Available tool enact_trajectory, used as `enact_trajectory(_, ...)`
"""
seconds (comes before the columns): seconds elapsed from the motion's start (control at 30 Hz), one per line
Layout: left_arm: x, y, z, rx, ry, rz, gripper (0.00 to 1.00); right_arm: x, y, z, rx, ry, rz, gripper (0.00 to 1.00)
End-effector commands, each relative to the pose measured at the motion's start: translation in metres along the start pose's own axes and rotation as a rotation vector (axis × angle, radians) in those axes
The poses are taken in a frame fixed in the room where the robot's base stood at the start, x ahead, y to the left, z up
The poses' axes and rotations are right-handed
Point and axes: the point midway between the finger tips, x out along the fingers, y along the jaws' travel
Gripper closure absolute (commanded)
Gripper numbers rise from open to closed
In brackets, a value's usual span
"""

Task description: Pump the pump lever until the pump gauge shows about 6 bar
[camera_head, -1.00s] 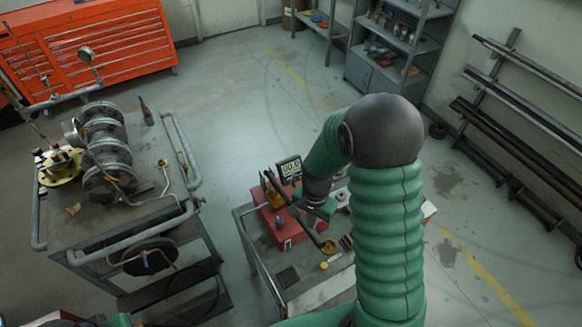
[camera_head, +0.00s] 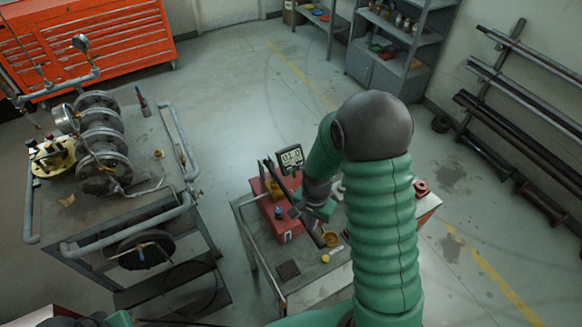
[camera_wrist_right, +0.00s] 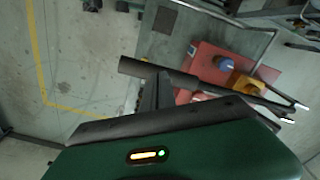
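The pump (camera_head: 284,222) is a red unit on a small grey cart. The far finger is largely hidden in the wrist view. Part of my left arm shows at the lower left edge; its fingertips are out of sight.
The pump's cart (camera_head: 250,247) has small loose parts on top. A second cart (camera_head: 150,125) with flanged valve piping stands to the left. A red tool cabinet (camera_head: 105,45) and grey shelves (camera_head: 400,60) stand behind. Pipe racks line the right wall. The floor between the carts and shelves is clear.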

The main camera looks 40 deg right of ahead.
Motion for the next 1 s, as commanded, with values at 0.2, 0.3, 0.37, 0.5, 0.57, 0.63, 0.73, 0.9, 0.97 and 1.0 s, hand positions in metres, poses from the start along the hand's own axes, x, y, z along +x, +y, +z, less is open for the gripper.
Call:
enact_trajectory(0.2, 0.025, 0.000, 0.006, 0.000, 0.000, 0.000, 1.00, 0.034, 0.000, 0.000, 0.000, 0.000, 0.001, 1.00)
enact_trajectory(0.3, 0.034, 0.000, 0.008, 0.000, 0.000, 0.000, 1.00, 0.047, 0.000, 0.000, 0.000, 0.001, 0.000, 1.00)
enact_trajectory(0.37, 0.040, 0.000, 0.009, 0.000, 0.000, 0.000, 1.00, 0.055, 0.000, 0.000, -0.001, 0.000, 0.000, 1.00)
enact_trajectory(0.5, 0.052, 0.000, 0.012, 0.000, 0.000, 0.000, 1.00, 0.073, 0.000, 0.000, -0.001, -0.001, 0.001, 1.00)
enact_trajectory(0.57, 0.058, 0.000, 0.014, 0.000, 0.000, 0.000, 1.00, 0.081, 0.000, 0.000, -0.001, 0.000, 0.001, 1.00)
enact_trajectory(0.63, 0.052, 0.000, 0.012, 0.000, 0.000, 0.000, 1.00, 0.074, 0.000, 0.000, -0.001, 0.000, 0.000, 1.00)
enact_trajectory(0.73, 0.052, 0.000, 0.012, 0.000, 0.000, 0.000, 1.00, 0.074, 0.000, 0.000, -0.001, 0.000, 0.000, 1.00)
enact_trajectory(0.9, 0.049, 0.000, 0.011, 0.000, 0.000, 0.000, 1.00, 0.071, 0.000, 0.000, 0.000, 0.000, 0.000, 1.00)
enact_trajectory(0.97, 0.041, 0.000, 0.010, 0.000, 0.000, 0.000, 1.00, 0.062, 0.000, 0.000, 0.000, 0.000, 0.000, 1.00)
enact_trajectory(1.0, 0.033, 0.000, 0.008, 0.000, 0.000, 0.000, 1.00, 0.054, 0.000, 0.000, 0.000, 0.000, 0.001, 1.00)
